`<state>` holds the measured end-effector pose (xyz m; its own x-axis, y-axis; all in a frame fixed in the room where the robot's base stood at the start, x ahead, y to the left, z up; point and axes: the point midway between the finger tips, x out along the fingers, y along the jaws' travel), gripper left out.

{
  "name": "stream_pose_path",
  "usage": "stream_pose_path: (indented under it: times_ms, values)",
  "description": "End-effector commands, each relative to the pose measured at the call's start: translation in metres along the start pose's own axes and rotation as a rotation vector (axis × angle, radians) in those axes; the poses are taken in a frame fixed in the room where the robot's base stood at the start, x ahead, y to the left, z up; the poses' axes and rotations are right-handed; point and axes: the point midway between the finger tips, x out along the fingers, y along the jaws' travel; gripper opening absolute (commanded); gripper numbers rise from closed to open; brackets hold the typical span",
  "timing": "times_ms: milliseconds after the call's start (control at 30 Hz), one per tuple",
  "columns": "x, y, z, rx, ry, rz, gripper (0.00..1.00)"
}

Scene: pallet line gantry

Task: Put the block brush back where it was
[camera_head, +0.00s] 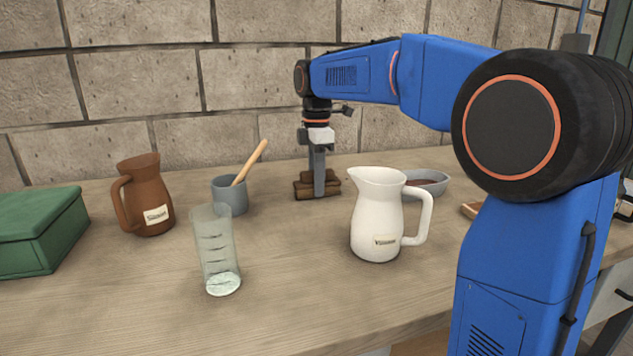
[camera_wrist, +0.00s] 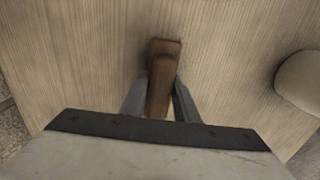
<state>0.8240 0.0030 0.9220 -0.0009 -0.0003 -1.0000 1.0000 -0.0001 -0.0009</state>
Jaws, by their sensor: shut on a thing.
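The block brush (camera_head: 303,189) is a brown wooden block at the back of the table, near the wall. My gripper (camera_head: 319,186) points straight down over it and is shut on it, with one finger hiding the brush's middle in the head view. The brush is at table height; whether it rests on the table or hangs just above is unclear. In the wrist view the brush (camera_wrist: 163,68) lies lengthwise between the two fingers of my gripper (camera_wrist: 160,103). Its bristles are not clearly visible.
A white pitcher (camera_head: 376,225) stands in front and right of the brush, a grey bowl (camera_head: 430,182) behind it. A grey cup with a wooden stick (camera_head: 229,194), brown jug (camera_head: 148,200), clear measuring glass (camera_head: 215,250) and green box (camera_head: 40,232) stand left.

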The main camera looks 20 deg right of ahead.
Motion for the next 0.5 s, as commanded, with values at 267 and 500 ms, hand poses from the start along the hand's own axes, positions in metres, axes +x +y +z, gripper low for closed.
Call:
stream_pose_path:
  times_ms: [267, 500]
  values:
    - [0.001, 0.0001, 0.0, 0.0, 0.0, 0.001, 0.1]
    - [0.0019, 0.0002, 0.0, 0.0, 0.0, 0.001, 0.46]
